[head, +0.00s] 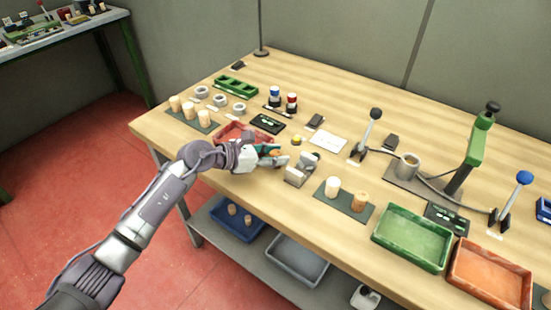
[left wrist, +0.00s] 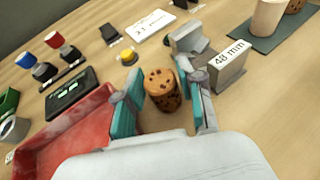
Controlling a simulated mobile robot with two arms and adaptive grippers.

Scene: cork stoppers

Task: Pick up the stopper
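A brown speckled cork stopper (left wrist: 162,92) stands upright on the wooden table in the left wrist view. My left gripper (left wrist: 167,98) is open, with one teal-padded finger on each side of the stopper. A gap shows on the stopper's right side, and a narrower one on its left. In the head view my left gripper (head: 273,155) is low over the table, just left of the grey gauge block (head: 299,171), and it hides most of this stopper. My right gripper is not in view.
The block marked "48 mm" (left wrist: 229,66) stands close beside my right-hand finger. A red tray (left wrist: 62,135) lies close on the other side. A dark mat (head: 345,203) holds a pale and a brown stopper. Green (head: 412,262) and orange (head: 490,299) trays stand at the right front.

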